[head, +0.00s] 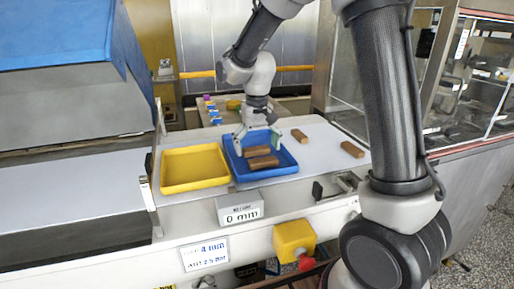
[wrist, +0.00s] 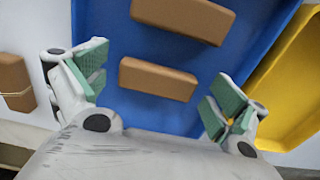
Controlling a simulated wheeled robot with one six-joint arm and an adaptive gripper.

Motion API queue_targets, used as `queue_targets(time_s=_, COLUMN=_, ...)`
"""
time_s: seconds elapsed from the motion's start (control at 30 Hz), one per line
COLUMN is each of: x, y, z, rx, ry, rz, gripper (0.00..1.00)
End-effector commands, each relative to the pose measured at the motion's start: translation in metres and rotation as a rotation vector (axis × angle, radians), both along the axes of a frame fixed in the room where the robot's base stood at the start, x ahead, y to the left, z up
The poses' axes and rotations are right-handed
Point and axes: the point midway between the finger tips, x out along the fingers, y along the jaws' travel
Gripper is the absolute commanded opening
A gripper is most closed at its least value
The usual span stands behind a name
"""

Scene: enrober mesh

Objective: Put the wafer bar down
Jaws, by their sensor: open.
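A brown wafer bar (head: 257,150) lies in the blue tray (head: 287,168). In the wrist view this bar (wrist: 158,79) lies between my spread fingers, with clear gaps on both sides. A second brown bar (head: 264,162) lies beside it, nearer the tray's front; it also shows at the top of the wrist view (wrist: 183,18). My gripper (head: 257,141) is open over the back part of the blue tray, fingers pointing down. Its green pads touch no bar in the wrist view (wrist: 155,95).
An empty yellow tray (head: 163,172) stands left of the blue one. Two more brown bars lie on the white surface to the right, one nearer (head: 300,136) and one farther right (head: 352,149). A box reading "0 mm" (head: 240,208) is at the front.

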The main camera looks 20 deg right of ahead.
Motion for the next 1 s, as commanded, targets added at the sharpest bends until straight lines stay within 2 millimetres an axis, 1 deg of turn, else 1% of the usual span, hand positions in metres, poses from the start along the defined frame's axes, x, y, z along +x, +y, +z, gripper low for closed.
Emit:
queue_targets(time_s=0.07, x=0.001, y=0.0, z=0.008, rx=0.001, ry=-0.003, rz=0.0, gripper=0.97)
queue_targets(time_s=0.17, x=0.001, y=0.0, z=0.026, rx=0.002, ry=-0.005, rz=0.0, gripper=0.97)
queue_targets(time_s=0.4, x=0.001, y=0.0, z=0.081, rx=0.002, ry=-0.006, rz=0.0, gripper=0.97)
queue_targets(time_s=0.5, x=0.001, y=0.0, z=0.099, rx=0.001, ry=-0.004, rz=0.0, gripper=0.97)
queue_targets(time_s=0.63, x=0.001, y=0.0, z=0.114, rx=0.001, ry=-0.002, rz=0.0, gripper=0.97)
queue_targets(time_s=0.87, x=-0.002, y=-0.002, z=0.123, rx=0.001, ry=-0.004, rz=-0.001, gripper=0.97)
queue_targets(time_s=0.97, x=-0.014, y=-0.014, z=0.131, rx=0.007, ry=-0.024, rz=-0.002, gripper=0.97)
queue_targets(time_s=1.0, x=-0.023, y=-0.022, z=0.136, rx=0.011, ry=-0.039, rz=-0.004, gripper=0.97)
